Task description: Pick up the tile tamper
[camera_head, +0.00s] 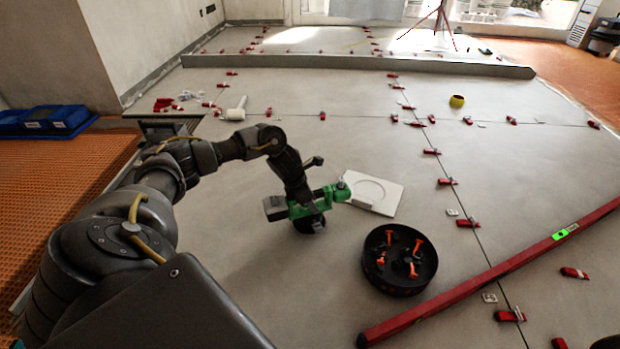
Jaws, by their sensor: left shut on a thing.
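The tile tamper (331,194) is a green and black tool with a grey block at its left end and a dark round part below. It is in the middle of the head view, just left of a white square plate (387,199) with a ring mark. My left gripper (308,203) reaches down from above and is shut on the tamper. The arm hides part of the tool, and I cannot tell whether the tool touches the floor. My right gripper is not in view.
A black round tub (399,286) with orange-handled items stands to the right of the tamper. A long red level (490,272) lies diagonally at right. Red levelling wedges (468,223) line the tile joints. Grey floor behind the plate is mostly clear.

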